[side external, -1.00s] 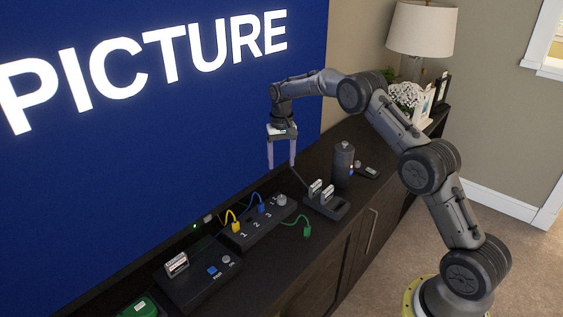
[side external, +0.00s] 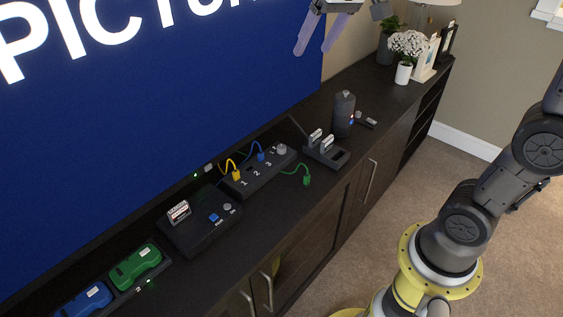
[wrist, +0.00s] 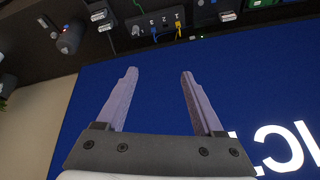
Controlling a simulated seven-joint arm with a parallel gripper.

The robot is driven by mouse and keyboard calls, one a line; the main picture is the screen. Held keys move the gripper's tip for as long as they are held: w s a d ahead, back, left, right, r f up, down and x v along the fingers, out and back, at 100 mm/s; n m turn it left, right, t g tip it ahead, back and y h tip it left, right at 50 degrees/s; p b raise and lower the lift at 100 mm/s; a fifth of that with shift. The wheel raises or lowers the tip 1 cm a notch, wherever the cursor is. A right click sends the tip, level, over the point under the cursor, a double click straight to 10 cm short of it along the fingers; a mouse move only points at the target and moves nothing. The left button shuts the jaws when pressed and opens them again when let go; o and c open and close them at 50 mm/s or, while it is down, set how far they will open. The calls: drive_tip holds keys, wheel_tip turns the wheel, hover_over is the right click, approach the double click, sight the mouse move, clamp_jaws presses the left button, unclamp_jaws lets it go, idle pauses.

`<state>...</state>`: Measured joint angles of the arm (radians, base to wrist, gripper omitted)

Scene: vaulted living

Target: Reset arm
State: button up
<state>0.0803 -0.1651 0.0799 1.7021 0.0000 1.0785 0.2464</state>
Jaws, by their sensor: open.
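My gripper (side external: 325,36) is at the top of the side external view, raised above the cabinet in front of the blue screen (side external: 190,110). Its two purple-grey fingers are apart and nothing is between them. In the wrist view my gripper (wrist: 157,78) also shows open and empty, with the blue screen (wrist: 150,130) behind it. Most of my forearm lies outside the side external view.
The dark cabinet (side external: 210,285) carries a numbered switch box (side external: 262,172) with yellow, blue and green plugs, a black console (side external: 200,235), green (side external: 135,265) and blue (side external: 85,300) devices, a cartridge holder (side external: 327,153), a dark canister (side external: 343,115) and a white flower pot (side external: 403,73).

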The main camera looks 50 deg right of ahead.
drive_tip(key=s+a+f+n+t, duration=0.1)
drive_tip(key=s+a+f+n, duration=0.15)
drive_tip(key=s, duration=1.25)
drive_tip(key=s+f+n, duration=0.1)
drive_tip(key=s+f, duration=0.4)
drive_tip(key=f, duration=0.4)
drive_tip(key=shift+s+a, duration=0.2)
drive_tip(key=shift+a, duration=0.05)
drive_tip(key=shift+r, duration=0.1)
